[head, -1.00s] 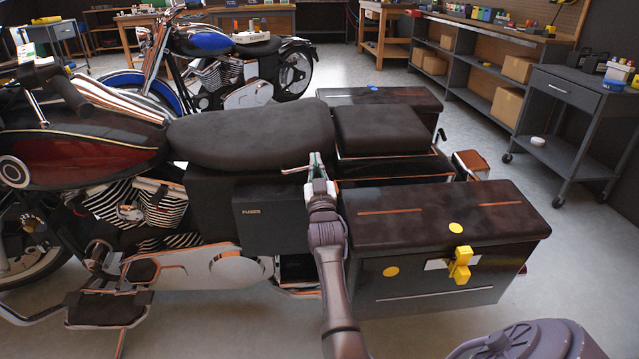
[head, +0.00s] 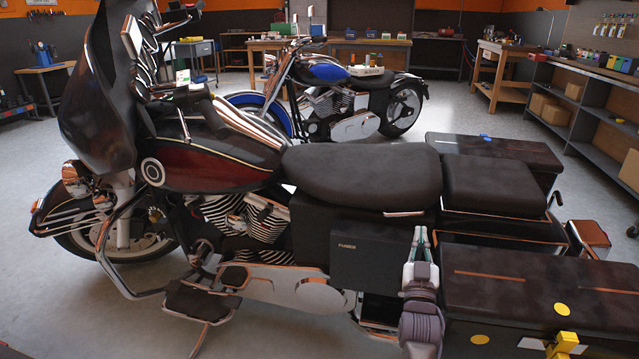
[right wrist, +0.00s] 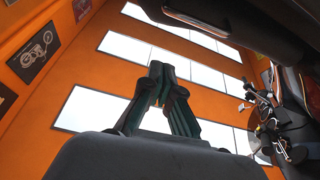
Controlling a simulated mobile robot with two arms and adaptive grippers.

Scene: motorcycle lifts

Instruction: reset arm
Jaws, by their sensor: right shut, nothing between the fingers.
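My right gripper (head: 421,238) points upward in the head view. It is in front of the dark red and black motorcycle (head: 215,170), between the box marked FUSES (head: 356,252) and the near saddlebag (head: 520,285). It holds nothing. In the right wrist view its two dark fingers (right wrist: 167,68) lean together at the tips, with windows and an orange wall behind them. Whether the arm touches the motorcycle cannot be told. My left gripper is not in view.
The seat (head: 362,175) and far saddlebag (head: 497,150) lie behind the gripper. A blue motorcycle (head: 345,95) stands farther back. Shelving (head: 590,120) lines the right side. The floor at front left (head: 90,310) is clear.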

